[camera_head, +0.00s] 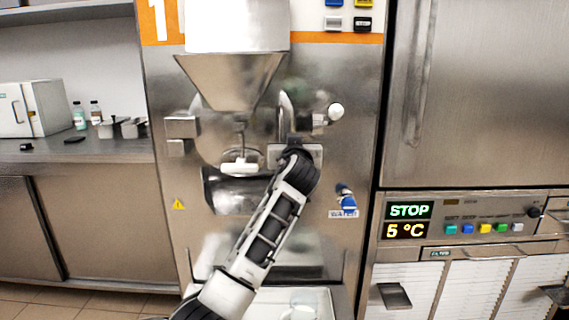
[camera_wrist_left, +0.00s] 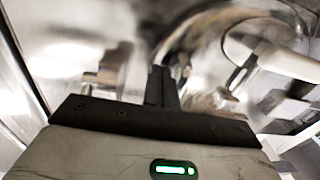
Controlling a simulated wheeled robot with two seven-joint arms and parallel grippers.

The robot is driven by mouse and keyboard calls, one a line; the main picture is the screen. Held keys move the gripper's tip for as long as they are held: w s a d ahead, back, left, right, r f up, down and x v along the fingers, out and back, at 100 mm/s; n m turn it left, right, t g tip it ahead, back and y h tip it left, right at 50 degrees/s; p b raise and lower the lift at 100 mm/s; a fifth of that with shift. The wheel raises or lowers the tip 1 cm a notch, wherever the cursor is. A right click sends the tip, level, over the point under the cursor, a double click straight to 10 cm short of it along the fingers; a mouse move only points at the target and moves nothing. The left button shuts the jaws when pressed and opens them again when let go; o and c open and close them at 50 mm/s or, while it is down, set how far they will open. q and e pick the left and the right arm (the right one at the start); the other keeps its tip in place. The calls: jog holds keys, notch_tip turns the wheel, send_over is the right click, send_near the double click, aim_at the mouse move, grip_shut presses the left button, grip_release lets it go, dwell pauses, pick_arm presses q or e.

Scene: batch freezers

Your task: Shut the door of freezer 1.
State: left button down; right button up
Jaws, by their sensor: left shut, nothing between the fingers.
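Freezer 1 (camera_head: 360,150) is the steel machine in the middle of the head view, with an orange band and a white "1". Its round steel door (camera_head: 212,140) is on the front, partly hidden by the hopper and my arm. A hinge block (camera_head: 181,128) is at its left, and a latch with a white knob (camera_head: 336,111) at its right. I cannot tell whether the door is fully against the front. My left gripper (camera_head: 294,143) is shut and empty, in front of the door's right side. In the left wrist view its fingers (camera_wrist_left: 162,87) point at blurred steel. My right gripper is out of view.
A steel hopper (camera_head: 230,75) and a white-handled spout (camera_head: 239,168) stand in front of the door. A blue water tap (camera_head: 347,202) is at lower right. A counter (camera_head: 80,148) is on the left, and a cabinet with a STOP display (camera_head: 409,211) on the right.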

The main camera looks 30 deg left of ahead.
pick_arm(q)
jog(key=v, duration=1.1)
jog(key=s+d+f+m+h+p, duration=0.1)
jog(key=s+d+f+m+h, duration=0.3)
jog(key=f, duration=0.6)
jog(key=s+d+f+m+h+p, duration=0.1)
jog(key=s+d+f+m+h, duration=0.25)
jog(key=f, duration=0.55)
jog(key=s+d+f+g+h, duration=0.1)
jog(key=s+d+f+h, duration=0.1)
jog(key=s+d+f, duration=0.2)
jog(key=s+d+f+m+g+h+p, duration=0.1)
jog(key=s+d+f+h, duration=0.1)
jog(key=s+f, duration=0.3)
jog(key=s+d+f+g+h, duration=0.1)
jog(key=s+d+f, duration=0.4)
jog(key=s, duration=0.6)
jog(key=shift+d+m+g+h+p, duration=0.35)
jog(key=shift+g+h+p, duration=0.05)
jog(key=shift+h, duration=0.45)
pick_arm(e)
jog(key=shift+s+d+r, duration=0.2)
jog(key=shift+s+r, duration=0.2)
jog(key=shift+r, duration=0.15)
pick_arm(q)
jog(key=shift+a, duration=0.1)
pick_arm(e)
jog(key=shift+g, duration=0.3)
